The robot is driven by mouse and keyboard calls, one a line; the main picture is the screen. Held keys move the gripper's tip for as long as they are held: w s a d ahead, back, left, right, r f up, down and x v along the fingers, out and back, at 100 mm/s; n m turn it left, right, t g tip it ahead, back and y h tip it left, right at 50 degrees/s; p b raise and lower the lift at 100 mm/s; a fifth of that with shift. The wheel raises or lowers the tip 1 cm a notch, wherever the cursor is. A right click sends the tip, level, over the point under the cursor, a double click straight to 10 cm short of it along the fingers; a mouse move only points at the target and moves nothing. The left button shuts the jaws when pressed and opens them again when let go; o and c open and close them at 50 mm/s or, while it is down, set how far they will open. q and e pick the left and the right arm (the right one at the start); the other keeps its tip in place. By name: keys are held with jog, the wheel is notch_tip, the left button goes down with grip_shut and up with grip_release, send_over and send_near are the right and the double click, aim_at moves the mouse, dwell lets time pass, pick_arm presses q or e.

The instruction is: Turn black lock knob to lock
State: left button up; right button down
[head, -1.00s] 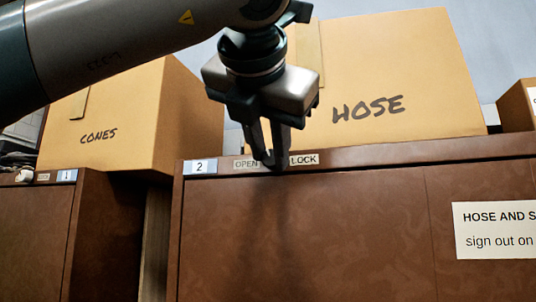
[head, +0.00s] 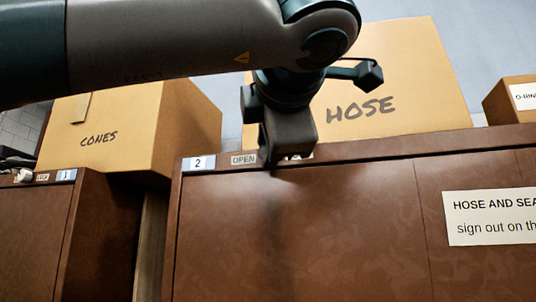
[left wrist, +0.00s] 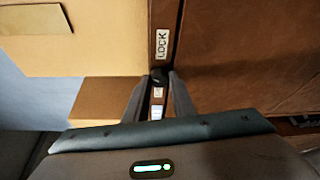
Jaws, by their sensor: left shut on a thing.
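The black lock knob (left wrist: 158,74) shows in the left wrist view, on the top front rail of the cabinet marked 2 (head: 310,225). It sits between a LOCK label (left wrist: 162,44) and an OPEN label (left wrist: 157,92). My left gripper (left wrist: 159,78) is shut on the knob, one finger on each side. In the head view the left gripper (head: 285,150) is in front of the rail, just right of the OPEN label (head: 244,159); it hides the knob and the LOCK label there. The knob's pointing direction cannot be told. My right gripper is out of view.
A HOSE box (head: 400,75) stands on top of the cabinet behind the gripper. A CONES box (head: 110,130) stands on the lower cabinet marked 1 (head: 35,230) at left. A paper sign (head: 490,217) is on the cabinet front at right.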

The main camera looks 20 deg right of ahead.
pick_arm(q)
jog(key=shift+f+m+t+b, duration=0.15)
jog(key=shift+m+t+b, duration=0.35)
jog(key=shift+m, duration=0.5)
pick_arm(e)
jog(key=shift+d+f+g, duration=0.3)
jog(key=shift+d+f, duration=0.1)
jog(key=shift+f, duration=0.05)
pick_arm(q)
jog(key=o, duration=1)
jog(key=s+a+b, duration=0.1)
jog(key=s, duration=0.4)
jog(key=s+a+b, duration=0.1)
jog(key=s+b, duration=0.1)
jog(key=s, duration=0.4)
jog(key=s+a+b, duration=0.1)
jog(key=s, duration=0.5)
jog(key=shift+a+b, duration=0.2)
jog(key=shift+b, duration=0.2)
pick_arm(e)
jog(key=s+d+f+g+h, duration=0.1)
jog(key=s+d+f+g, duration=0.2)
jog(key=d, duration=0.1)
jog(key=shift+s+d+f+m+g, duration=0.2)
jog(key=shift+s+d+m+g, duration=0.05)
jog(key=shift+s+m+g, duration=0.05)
